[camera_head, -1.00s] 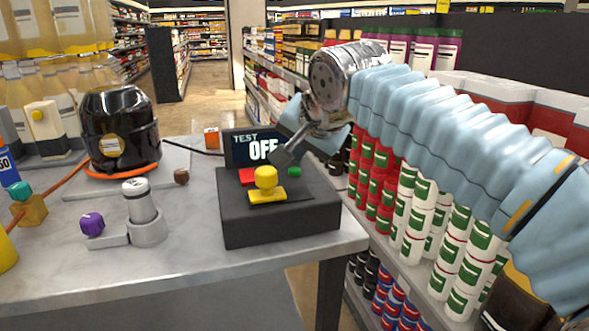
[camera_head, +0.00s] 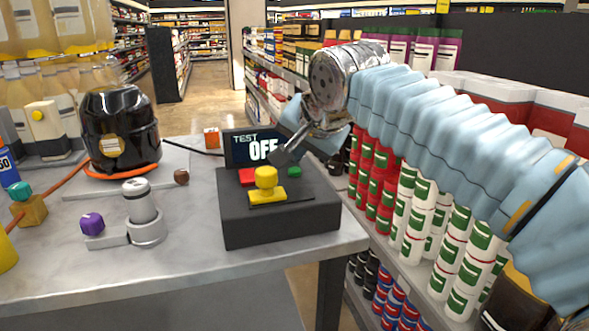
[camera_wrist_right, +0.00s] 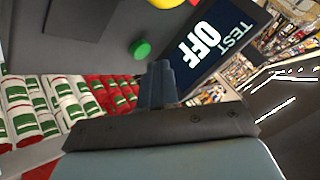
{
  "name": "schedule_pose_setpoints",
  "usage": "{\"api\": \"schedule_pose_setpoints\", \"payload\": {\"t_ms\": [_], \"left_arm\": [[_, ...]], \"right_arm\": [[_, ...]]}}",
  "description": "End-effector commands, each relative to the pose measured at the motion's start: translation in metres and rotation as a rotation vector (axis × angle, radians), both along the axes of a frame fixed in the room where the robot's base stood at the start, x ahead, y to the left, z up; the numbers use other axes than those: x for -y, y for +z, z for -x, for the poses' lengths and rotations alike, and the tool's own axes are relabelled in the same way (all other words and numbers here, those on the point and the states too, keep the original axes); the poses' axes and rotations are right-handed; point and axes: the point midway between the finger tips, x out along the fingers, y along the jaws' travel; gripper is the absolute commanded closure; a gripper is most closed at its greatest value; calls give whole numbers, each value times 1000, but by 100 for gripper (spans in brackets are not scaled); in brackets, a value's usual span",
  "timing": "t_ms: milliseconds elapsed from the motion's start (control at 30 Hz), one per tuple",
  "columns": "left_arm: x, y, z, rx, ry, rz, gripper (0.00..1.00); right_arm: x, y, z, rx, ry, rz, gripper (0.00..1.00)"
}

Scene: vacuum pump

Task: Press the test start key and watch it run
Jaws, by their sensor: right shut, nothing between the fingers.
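A dark control box (camera_head: 280,219) stands at the right end of the grey table. It bears a green key (camera_head: 295,171), a red key (camera_head: 248,176) and a yellow knob on a yellow plate (camera_head: 267,194). A screen (camera_head: 252,147) behind reads "TEST OFF"; it also shows in the right wrist view (camera_wrist_right: 213,45). My right gripper (camera_head: 281,157) is shut and empty, its tip above the box between screen and keys. In the right wrist view the green key (camera_wrist_right: 140,49) lies just beyond the fingertips (camera_wrist_right: 158,68), apart in the picture. My left gripper is not in view.
A black pump (camera_head: 120,132) with an orange ring stands at the table's left. A grey cylinder fitting (camera_head: 141,207), a purple knob (camera_head: 92,223) and a brown ball (camera_head: 181,177) lie nearer the middle. Store shelves with bottles (camera_head: 415,215) stand close on the right.

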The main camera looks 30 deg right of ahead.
Motion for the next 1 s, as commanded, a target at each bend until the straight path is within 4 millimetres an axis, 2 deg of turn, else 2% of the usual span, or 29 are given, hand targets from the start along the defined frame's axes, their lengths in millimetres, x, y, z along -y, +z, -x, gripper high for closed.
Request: {"api": "schedule_pose_setpoints", "payload": {"t_ms": [1000], "left_arm": [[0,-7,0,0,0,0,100]], "right_arm": [[0,-9,0,0,0,0,100]]}}
